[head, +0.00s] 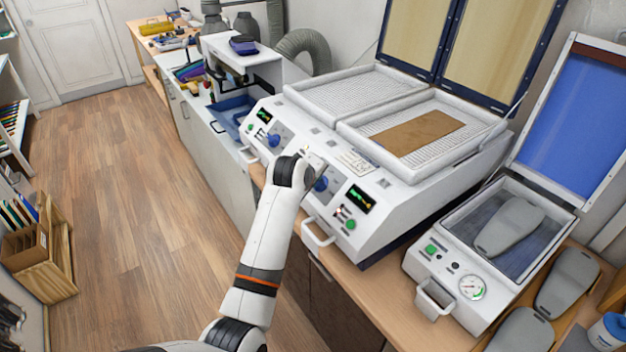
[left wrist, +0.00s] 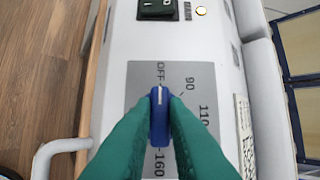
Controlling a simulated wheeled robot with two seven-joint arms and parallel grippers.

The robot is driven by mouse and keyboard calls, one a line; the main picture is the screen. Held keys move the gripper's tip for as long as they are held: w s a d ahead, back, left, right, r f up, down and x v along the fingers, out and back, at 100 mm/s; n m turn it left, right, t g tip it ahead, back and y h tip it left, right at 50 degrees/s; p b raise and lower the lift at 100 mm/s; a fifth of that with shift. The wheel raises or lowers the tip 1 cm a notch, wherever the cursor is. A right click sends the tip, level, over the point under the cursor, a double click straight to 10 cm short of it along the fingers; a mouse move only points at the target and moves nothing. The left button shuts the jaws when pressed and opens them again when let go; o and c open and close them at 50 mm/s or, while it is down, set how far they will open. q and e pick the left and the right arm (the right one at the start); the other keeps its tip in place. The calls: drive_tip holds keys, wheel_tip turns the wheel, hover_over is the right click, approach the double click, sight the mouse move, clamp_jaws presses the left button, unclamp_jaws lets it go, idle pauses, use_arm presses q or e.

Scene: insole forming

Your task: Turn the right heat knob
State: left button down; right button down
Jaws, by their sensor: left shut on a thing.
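The right heat knob (head: 321,184) is blue and sits on the front panel of the white heating machine (head: 400,205). In the left wrist view the knob (left wrist: 159,128) stands between the green fingers of my left gripper (left wrist: 160,108), which is shut on its two sides. The white mark on the knob points up toward OFF on the grey dial plate (left wrist: 203,80); 90, 110 and 160 are also readable. In the head view my left gripper (head: 312,172) is at the panel, its fingertips largely hidden by the wrist. My right gripper is in neither view.
The other blue knob (head: 274,140) is farther left on the panel. A green display (head: 361,199) and green button (head: 350,224) lie right of the held knob. A front handle (head: 318,235) sticks out below. A vacuum press (head: 445,275) stands at right.

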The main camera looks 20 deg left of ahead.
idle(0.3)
use_arm(q)
drive_tip(key=c, duration=1.4)
unclamp_jaws()
drive_tip(key=shift+c, duration=0.2)
drive_tip(key=shift+s+r, duration=0.3)
drive_tip(key=shift+s, duration=0.05)
drive_tip(key=b+v, duration=0.3)
drive_tip(key=v, duration=0.8)
